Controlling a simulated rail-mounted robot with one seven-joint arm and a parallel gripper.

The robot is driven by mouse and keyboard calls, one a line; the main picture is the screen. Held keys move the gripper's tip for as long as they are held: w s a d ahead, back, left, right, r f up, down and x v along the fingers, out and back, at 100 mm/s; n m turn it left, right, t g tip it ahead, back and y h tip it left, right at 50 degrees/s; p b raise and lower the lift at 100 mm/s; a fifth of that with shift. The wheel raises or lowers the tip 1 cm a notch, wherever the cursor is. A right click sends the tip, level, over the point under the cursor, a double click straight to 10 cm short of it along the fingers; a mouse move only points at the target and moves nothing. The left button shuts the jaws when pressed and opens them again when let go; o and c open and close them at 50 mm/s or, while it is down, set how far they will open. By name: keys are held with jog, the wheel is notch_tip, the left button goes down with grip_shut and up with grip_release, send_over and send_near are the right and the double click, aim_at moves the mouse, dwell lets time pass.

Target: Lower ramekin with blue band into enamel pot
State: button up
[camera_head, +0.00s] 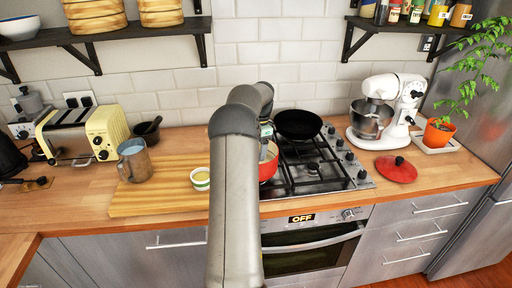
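A red enamel pot (268,167) stands on the left side of the hob, without its lid. My arm covers its left part. The red lid (396,169) lies on the counter right of the hob. A small white ramekin with a green band (200,180) sits on the wooden board, just left of my arm. I cannot make out a ramekin with a blue band. My gripper (265,148) is mostly hidden behind my arm. Only a sliver of the arm's end shows, over the pot. Whether its fingers are open or shut, or hold something, is hidden.
A black pan (298,124) sits on the back of the hob (318,168). A mixer (390,105) and a potted plant (439,133) stand at right. A metal mug (134,160) is on the board (150,200); a yellow toaster (85,135) is at left. Shelves overhang the back.

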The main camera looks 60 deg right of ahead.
jog(key=shift+f+b, duration=1.25)
jog(key=shift+f, duration=1.25)
dwell(1.2)
jog(key=o, duration=1.2)
jog(key=r, duration=0.5)
jog(key=d+r, duration=0.1)
jog(key=r, duration=0.5)
jog(key=s+r, duration=0.1)
jog(key=r, duration=0.5)
jog(key=shift+d+r, duration=0.2)
jog(key=shift+d, duration=0.2)
